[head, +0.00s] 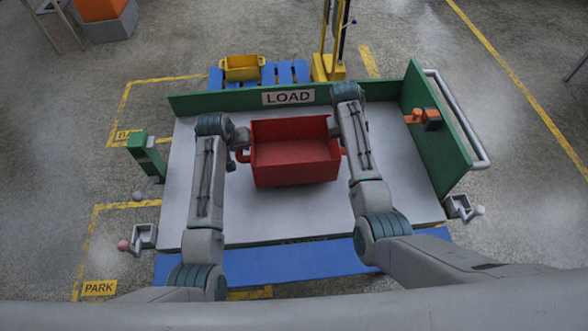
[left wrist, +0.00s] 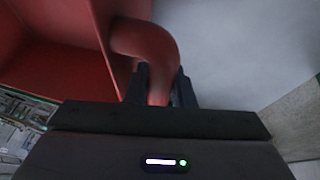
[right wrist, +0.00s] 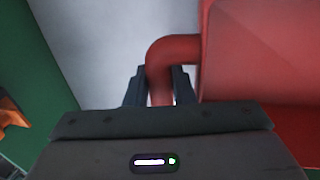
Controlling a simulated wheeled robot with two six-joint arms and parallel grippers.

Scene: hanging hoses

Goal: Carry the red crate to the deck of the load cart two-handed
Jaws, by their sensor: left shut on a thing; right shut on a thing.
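The red crate (head: 295,172) is open-topped and empty, over the grey deck (head: 255,215) of the load cart. I cannot tell whether its base touches the deck. My left gripper (head: 240,155) is at the crate's left side; in the left wrist view its fingers (left wrist: 160,88) are shut around a red tubular handle (left wrist: 150,45). My right gripper is at the crate's right side, mostly hidden by my arm in the head view; in the right wrist view its fingers (right wrist: 160,88) are shut around the other handle (right wrist: 170,50).
A green back wall with a LOAD sign (head: 288,97) and a green right side wall (head: 435,125) with an orange fitting (head: 424,118) edge the deck. A yellow bin (head: 242,68) sits on a blue pallet (head: 287,72) behind.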

